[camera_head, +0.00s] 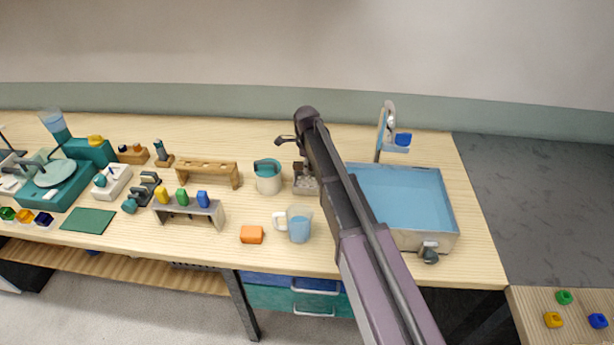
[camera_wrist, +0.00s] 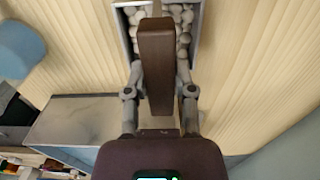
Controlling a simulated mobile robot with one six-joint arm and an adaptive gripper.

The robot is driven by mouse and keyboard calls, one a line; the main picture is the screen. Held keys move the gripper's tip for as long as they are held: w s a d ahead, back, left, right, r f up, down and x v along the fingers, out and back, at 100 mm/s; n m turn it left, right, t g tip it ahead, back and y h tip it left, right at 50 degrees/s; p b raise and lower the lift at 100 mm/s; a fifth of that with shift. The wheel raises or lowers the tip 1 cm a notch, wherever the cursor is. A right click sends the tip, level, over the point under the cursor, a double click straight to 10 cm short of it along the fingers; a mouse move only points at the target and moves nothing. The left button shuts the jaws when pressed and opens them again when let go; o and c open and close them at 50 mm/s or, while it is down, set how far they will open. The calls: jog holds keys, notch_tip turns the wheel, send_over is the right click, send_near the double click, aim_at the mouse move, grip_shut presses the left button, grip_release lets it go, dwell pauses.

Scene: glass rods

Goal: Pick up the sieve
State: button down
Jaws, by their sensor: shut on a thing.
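The sieve (camera_head: 306,186) is a small grey open box with round whitish pebbles inside; in the head view it is left of the sink, partly hidden by my arm. In the wrist view the sieve (camera_wrist: 187,22) is at the top, with a thick brown handle (camera_wrist: 156,50) pointing towards me. My gripper (camera_wrist: 158,85) has one finger on each side of that handle and is shut on it. In the head view my gripper (camera_head: 301,165) is at the sieve, small and partly hidden. I cannot tell whether the sieve touches the table.
A sink (camera_head: 405,195) with blue water and a tap (camera_head: 386,125) is on the right. A teal-and-white pot (camera_head: 268,178) stands close on the left. A wooden rack (camera_head: 207,174) is farther left.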

jog(key=shift+r, duration=0.2)
notch_tip(320, 180, up, 10)
jog(key=p, duration=1)
jog(key=shift+r+p, duration=0.1)
jog(key=shift+p, duration=0.2)
dwell(1.1)
notch_tip(320, 180, up, 3)
jog(key=p, duration=0.2)
jog(key=shift+p, duration=0.4)
jog(key=shift+f, duration=0.2)
